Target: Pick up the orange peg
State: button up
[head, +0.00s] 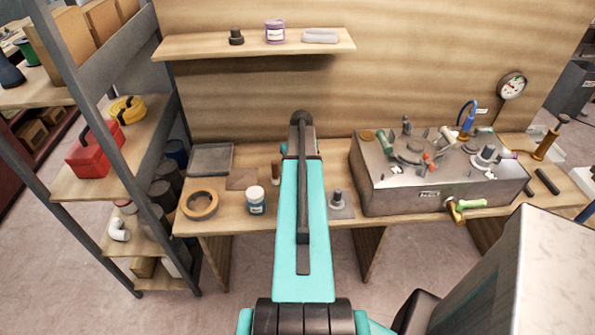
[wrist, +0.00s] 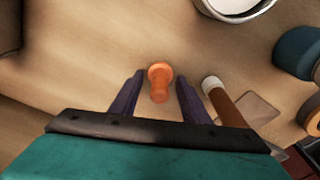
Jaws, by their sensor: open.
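The orange peg (wrist: 160,82) shows in the wrist view, with a round head and a shorter, narrower body. It appears between the two dark fingers of my gripper (wrist: 159,76), which are apart. Wood shows on both sides of the peg, and neither finger visibly touches it. I cannot tell how far the fingertips are above the bench. In the head view my teal arm reaches over the bench and hides the peg and the fingers.
A brown stick with a pale end (wrist: 222,100) lies close to the right finger. A round container with a white rim (wrist: 236,8) is nearby. On the bench (head: 232,222) are a tape ring (head: 200,205), a jar (head: 256,203) and a grey metal box with fittings (head: 440,187). A shelf (head: 200,45) hangs above.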

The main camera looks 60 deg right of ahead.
jog(key=c, duration=0.9)
jog(key=shift+r, duration=0.15)
jog(key=shift+r+b, duration=0.65)
jog(key=shift+r, duration=0.45)
jog(key=s+b, duration=0.1)
jog(key=s, duration=0.4)
jog(key=s+a+r+b, duration=0.1)
jog(key=s, duration=0.4)
jog(key=s+r+b, duration=0.1)
jog(key=s+b, duration=0.1)
jog(key=s, duration=0.4)
jog(key=shift+a+r, duration=0.2)
jog(key=shift+r, duration=0.05)
